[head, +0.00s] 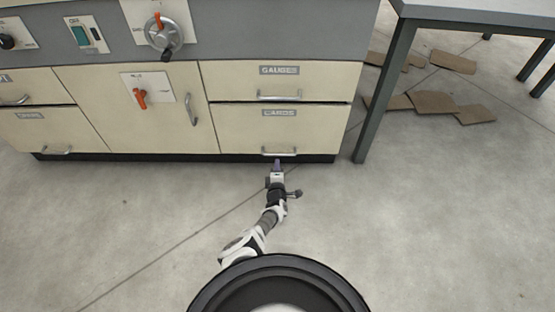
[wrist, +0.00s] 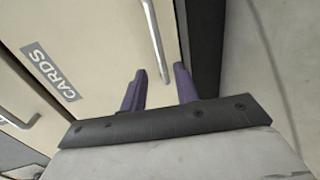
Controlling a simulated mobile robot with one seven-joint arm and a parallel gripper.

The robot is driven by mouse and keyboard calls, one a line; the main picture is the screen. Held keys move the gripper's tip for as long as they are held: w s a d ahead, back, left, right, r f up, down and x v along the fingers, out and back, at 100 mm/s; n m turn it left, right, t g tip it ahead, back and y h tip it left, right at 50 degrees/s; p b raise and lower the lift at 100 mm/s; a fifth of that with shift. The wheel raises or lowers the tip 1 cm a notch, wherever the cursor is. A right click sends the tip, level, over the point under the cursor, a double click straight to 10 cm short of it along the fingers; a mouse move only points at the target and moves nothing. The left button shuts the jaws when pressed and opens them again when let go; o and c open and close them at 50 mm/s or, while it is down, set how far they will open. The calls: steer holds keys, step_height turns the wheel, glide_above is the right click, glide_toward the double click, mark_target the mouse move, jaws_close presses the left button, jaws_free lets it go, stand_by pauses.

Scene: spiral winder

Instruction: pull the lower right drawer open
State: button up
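The lower right drawer (head: 240,129), labelled CARDS, is shut flush in the cream cabinet front. Its silver bar handle (head: 279,153) is near the drawer's bottom edge. My gripper (head: 277,163) is just in front of and below that handle. In the wrist view, the purple fingers of my gripper (wrist: 160,72) are apart. One end of the handle (wrist: 155,38) shows between and beyond the fingertips, with the CARDS drawer front (wrist: 100,30) behind it. No contact with the handle is visible, and I cannot tell how far the fingers reach around it.
The GAUGES drawer (head: 228,83) is shut above. A cabinet door (head: 170,125) with an upright handle is to the left. A grey table leg (head: 384,92) stands to the right, with flat brown pieces (head: 433,103) on the floor beyond. Floor before the drawer is clear except for my arm.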

mark_target(278, 155)
steer(key=shift+b+x, duration=4.05)
steer(key=shift+x, duration=0.3)
steer(key=shift+r, duration=0.1)
steer(key=shift+c, duration=0.2)
jaws_close()
